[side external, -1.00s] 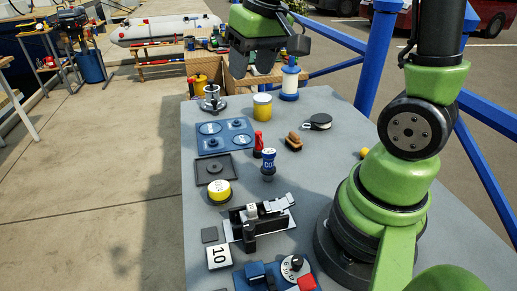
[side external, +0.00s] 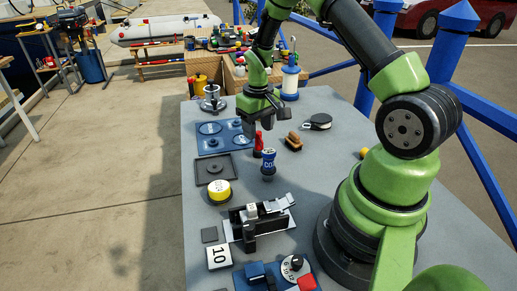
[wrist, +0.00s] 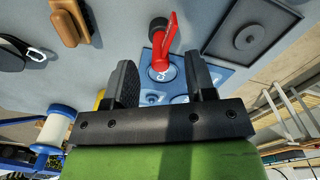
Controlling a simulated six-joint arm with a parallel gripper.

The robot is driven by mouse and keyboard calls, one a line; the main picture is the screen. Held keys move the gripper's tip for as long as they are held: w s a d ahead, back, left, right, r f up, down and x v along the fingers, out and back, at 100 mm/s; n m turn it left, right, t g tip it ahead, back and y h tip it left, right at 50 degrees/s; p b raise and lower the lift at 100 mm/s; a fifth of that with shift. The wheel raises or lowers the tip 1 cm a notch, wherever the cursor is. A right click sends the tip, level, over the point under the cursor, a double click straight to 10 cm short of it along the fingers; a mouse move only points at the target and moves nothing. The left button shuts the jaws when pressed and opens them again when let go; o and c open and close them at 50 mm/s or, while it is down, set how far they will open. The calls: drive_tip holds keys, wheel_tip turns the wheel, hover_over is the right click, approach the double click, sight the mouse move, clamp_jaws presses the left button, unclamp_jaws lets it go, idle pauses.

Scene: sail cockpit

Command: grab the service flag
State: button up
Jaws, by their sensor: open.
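A small red upright piece, which looks like the service flag (side external: 258,145), stands on the grey table with a dark round base. In the wrist view the red flag (wrist: 170,48) lies beyond the fingertips, roughly in line with the gap between them. My gripper (side external: 264,122) is open and empty, just above and behind the flag in the side view. Both fingers of my gripper (wrist: 161,78) show in the wrist view, with clear space between them and no contact with the flag.
A blue panel (side external: 222,142) and a dark tray (side external: 216,168) lie left.

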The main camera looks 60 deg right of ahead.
sight(257, 150)
wheel_tip(257, 150, down, 5)
drive_tip(key=shift+a+r, duration=0.1)
drive_tip(key=shift+r, duration=0.1)
drive_tip(key=shift+c, duration=0.5)
clamp_jaws()
drive_tip(key=shift+r, duration=0.1)
